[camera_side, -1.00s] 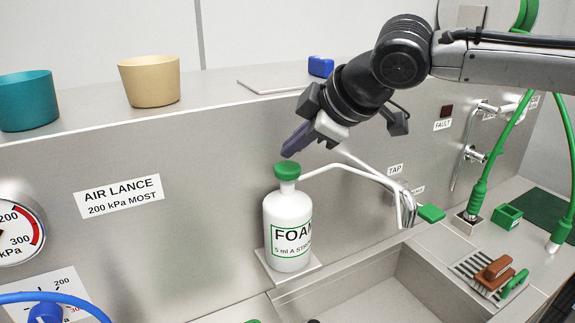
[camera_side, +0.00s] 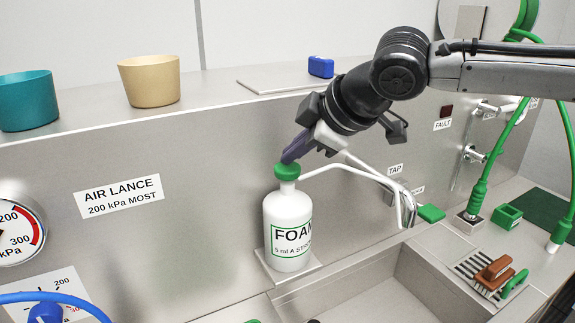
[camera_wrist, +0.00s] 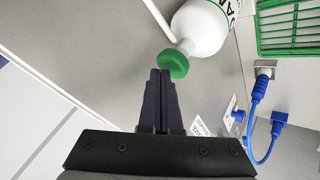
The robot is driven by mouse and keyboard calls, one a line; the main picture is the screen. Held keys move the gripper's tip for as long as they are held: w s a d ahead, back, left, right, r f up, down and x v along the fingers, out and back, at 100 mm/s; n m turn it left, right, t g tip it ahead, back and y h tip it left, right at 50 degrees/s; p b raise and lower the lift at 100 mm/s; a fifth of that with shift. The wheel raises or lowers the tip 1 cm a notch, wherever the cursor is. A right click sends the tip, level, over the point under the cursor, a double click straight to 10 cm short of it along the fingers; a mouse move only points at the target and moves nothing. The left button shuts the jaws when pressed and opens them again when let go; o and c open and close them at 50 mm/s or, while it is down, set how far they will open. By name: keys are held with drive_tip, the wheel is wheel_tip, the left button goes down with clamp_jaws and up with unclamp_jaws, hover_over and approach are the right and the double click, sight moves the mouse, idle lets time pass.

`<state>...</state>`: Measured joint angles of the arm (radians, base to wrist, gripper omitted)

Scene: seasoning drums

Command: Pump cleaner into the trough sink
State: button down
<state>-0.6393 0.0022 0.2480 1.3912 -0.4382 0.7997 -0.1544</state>
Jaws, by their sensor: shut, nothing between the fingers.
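The foam cleaner bottle (camera_side: 288,222) is white with a green pump head (camera_side: 287,172) and a long white spout (camera_side: 345,168). It stands upright on a small ledge at the back edge of the trough sink (camera_side: 385,290); the spout reaches right, its tip over the sink. My gripper (camera_side: 288,159) is shut and empty, its dark fingertips at the top of the pump head; I cannot tell whether they touch it. In the wrist view, the shut fingers (camera_wrist: 160,73) point at the green pump head (camera_wrist: 173,65), with the bottle (camera_wrist: 203,27) beyond.
A metal tap (camera_side: 402,190) stands right of the bottle, near the spout. A brush (camera_side: 495,270) lies on a slotted rack at the right. A teal cup (camera_side: 27,102) and a beige cup (camera_side: 150,82) stand on the upper shelf. Green hoses (camera_side: 480,190) rise at the right.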

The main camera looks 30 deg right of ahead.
sight(294, 169)
drive_tip(key=shift+f, duration=0.8)
idle(0.7)
drive_tip(key=shift+r, duration=1.35)
drive_tip(key=shift+r, duration=2.5)
idle(0.3)
wheel_tip(294, 169, up, 4)
drive_tip(key=shift+f, duration=0.1)
idle(0.5)
